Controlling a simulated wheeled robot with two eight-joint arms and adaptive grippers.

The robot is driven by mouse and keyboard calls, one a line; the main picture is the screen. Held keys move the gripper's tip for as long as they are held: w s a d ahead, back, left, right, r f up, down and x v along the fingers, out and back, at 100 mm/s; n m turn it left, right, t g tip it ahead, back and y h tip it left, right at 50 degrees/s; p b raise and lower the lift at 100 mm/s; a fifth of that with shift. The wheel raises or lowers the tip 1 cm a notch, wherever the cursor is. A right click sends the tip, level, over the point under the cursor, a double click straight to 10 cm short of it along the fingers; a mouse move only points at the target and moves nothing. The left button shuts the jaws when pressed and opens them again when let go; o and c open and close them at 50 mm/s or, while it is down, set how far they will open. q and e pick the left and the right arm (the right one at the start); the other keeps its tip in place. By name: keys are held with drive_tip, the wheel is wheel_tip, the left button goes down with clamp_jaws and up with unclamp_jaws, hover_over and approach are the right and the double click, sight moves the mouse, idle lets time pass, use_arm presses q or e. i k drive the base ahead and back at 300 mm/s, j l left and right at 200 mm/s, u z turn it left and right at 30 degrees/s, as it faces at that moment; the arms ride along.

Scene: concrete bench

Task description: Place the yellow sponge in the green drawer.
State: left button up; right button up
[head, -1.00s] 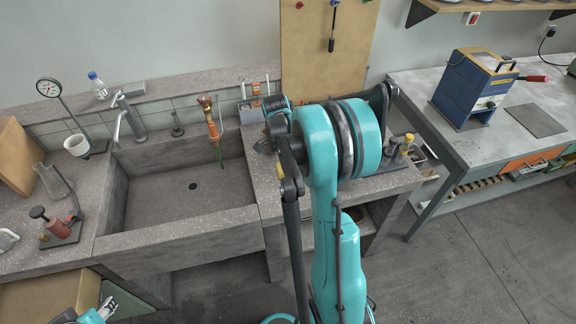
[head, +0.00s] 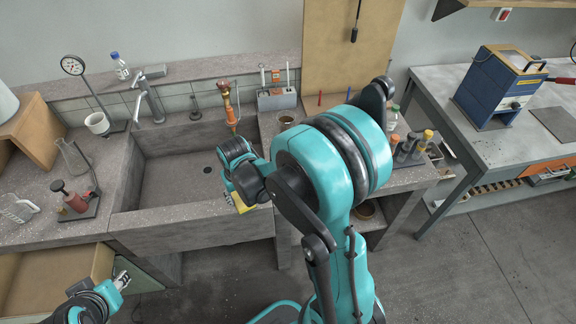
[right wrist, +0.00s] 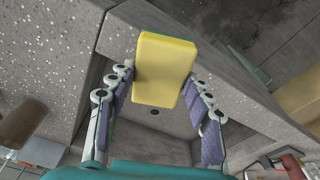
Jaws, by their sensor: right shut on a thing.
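The yellow sponge (right wrist: 165,70) is between the fingers of my right gripper (right wrist: 160,80), which is shut on it. In the head view the sponge (head: 241,204) shows just below my right gripper (head: 237,190), over the sink's front edge at its right part. The green drawer (head: 146,272) stands open at the lower left below the bench, its green front facing right and its tan wooden inside partly in view. My left gripper (head: 121,281) is beside the drawer front; whether its fingers are closed or touch the drawer is too small to tell.
The stone sink (head: 160,190) lies behind the drawer. The floor right of the drawer is clear.

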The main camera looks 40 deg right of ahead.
sight(56, 289)
drive_tip(key=z, duration=1.05)
drive_tip(key=u, duration=1.9)
drive_tip(key=i+j+u, duration=0.5)
drive_tip(key=i+u, duration=0.15)
drive_tip(key=i, duration=0.25)
